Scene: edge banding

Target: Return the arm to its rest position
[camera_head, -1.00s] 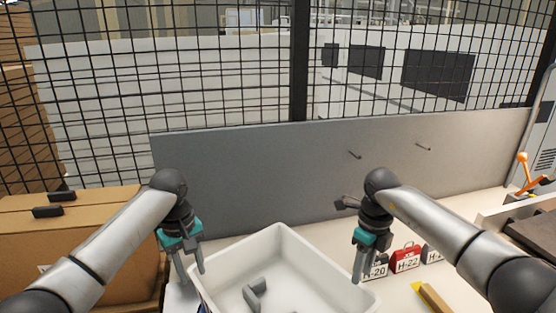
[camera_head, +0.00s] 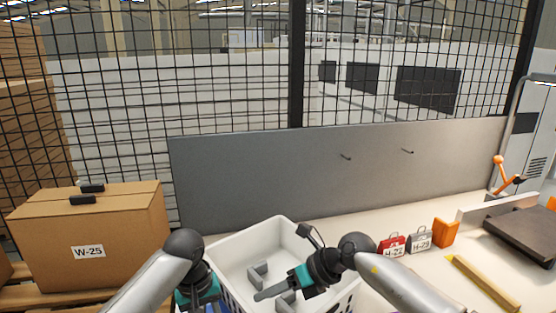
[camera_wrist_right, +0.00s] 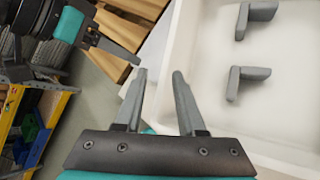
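My right gripper (camera_head: 257,295) points left over the white bin (camera_head: 272,232) in the head view. In the right wrist view its two grey fingers (camera_wrist_right: 159,74) stand apart with nothing between them. My left gripper (camera_head: 198,291) is at the bottom edge of the head view, left of the bin, with its fingers mostly hidden or cut off. It also shows at the upper left of the right wrist view (camera_wrist_right: 115,45), where its opening is unclear. Grey angled pieces (camera_head: 258,275) lie in the bin, and two show in the right wrist view (camera_wrist_right: 243,83).
A cardboard box (camera_head: 88,232) marked W-25 stands at the left. A grey panel (camera_head: 340,180) and mesh fence stand behind the bench. Red (camera_head: 391,246) and grey (camera_head: 420,240) tags, an orange block (camera_head: 446,233) and a yellow strip (camera_head: 482,283) lie to the right.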

